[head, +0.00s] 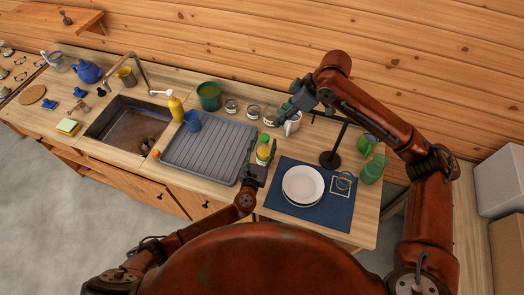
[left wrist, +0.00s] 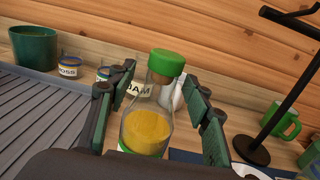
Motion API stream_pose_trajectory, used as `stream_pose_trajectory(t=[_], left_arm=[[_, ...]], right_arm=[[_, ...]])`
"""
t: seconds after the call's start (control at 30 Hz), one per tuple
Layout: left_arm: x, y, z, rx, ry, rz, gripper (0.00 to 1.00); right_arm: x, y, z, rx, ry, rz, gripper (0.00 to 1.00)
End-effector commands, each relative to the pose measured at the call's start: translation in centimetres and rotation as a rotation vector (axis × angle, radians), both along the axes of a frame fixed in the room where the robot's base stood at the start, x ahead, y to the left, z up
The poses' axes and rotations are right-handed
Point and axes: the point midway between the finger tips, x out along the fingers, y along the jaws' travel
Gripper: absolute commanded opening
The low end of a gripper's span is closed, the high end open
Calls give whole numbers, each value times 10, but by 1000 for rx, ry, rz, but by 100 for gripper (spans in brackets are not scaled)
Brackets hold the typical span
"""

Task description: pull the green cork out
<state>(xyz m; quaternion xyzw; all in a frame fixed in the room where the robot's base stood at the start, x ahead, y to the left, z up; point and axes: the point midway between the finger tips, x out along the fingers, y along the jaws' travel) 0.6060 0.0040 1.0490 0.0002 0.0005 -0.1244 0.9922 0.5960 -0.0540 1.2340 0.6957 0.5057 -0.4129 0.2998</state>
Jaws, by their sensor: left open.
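A clear glass bottle (left wrist: 146,128) with yellow contents stands upright in the left wrist view. Its green cork (left wrist: 166,62) sits in the neck. In the head view the bottle (head: 263,152) and the green cork (head: 265,138) show at the right edge of the grey drying mat. My left gripper (left wrist: 158,88) is open, one finger on each side of the bottle, with the cork showing above and between them. In the head view this gripper (head: 258,172) is at the bottle's near side. My right gripper (head: 284,113) is in the air near a white mug; its jaws are too small to read.
The ribbed grey mat (head: 205,150) lies left of the bottle. A blue placemat (head: 290,204) with white plates (head: 303,185) lies to the right. A dark stand (head: 331,158), a white mug (head: 293,126), green mugs (head: 372,168) and jars (head: 253,111) stand behind and right.

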Motion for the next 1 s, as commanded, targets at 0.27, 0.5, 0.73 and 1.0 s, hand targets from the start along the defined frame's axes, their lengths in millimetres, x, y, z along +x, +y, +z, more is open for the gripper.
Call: stream_pose_trajectory(t=[0.27, 0.5, 0.73, 1.0], left_arm=[[9, -3, 0, -1, 0, 0, 46], [9, -3, 0, 0, 0, 0, 39], [9, -3, 0, 0, 0, 0, 23], [9, -2, 0, 0, 0, 0, 5]], right_arm=[[0, 0, 0, 0, 0, 0, 29], [0, 0, 0, 0, 0, 0, 29], [0, 0, 0, 0, 0, -1, 29], [0, 0, 0, 0, 0, 0, 29]])
